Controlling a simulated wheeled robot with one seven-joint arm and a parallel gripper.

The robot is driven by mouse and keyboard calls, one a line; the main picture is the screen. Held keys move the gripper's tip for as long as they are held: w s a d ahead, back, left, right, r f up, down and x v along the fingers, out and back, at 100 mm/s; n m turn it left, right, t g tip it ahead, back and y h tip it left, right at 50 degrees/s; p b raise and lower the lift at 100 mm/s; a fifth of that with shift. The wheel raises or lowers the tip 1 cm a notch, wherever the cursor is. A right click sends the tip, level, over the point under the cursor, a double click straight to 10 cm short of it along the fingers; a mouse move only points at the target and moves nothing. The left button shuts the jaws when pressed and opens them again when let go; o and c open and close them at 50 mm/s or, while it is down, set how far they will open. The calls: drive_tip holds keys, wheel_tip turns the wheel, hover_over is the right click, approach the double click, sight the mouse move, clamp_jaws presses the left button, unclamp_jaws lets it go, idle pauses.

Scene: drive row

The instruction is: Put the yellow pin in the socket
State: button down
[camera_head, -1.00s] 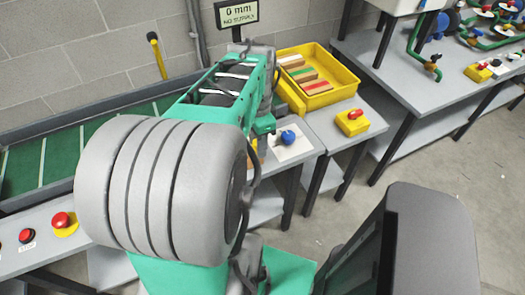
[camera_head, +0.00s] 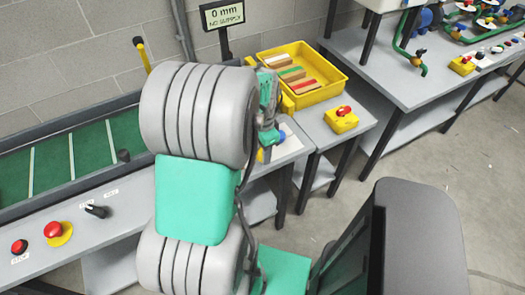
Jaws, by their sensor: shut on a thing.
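My gripper (camera_head: 268,137) is small in view and partly covered by my own arm, over the left part of the small grey table. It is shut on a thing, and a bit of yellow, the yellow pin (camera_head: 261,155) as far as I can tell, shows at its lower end. The rest of the pin is hidden. A white plate (camera_head: 291,142) lies just right of the gripper, with a blue knob (camera_head: 281,135) beside the fingers. I cannot make out a socket; the gripper and arm cover that part of the table.
A yellow bin (camera_head: 335,88) with coloured blocks stands behind the plate. A yellow box with a red button (camera_head: 342,120) sits right of it. A green conveyor (camera_head: 50,160) and red buttons (camera_head: 53,230) are at left. A sign (camera_head: 222,14) reads 0 mm.

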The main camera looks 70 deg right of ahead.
drive_tip(key=c, duration=0.9)
unclamp_jaws()
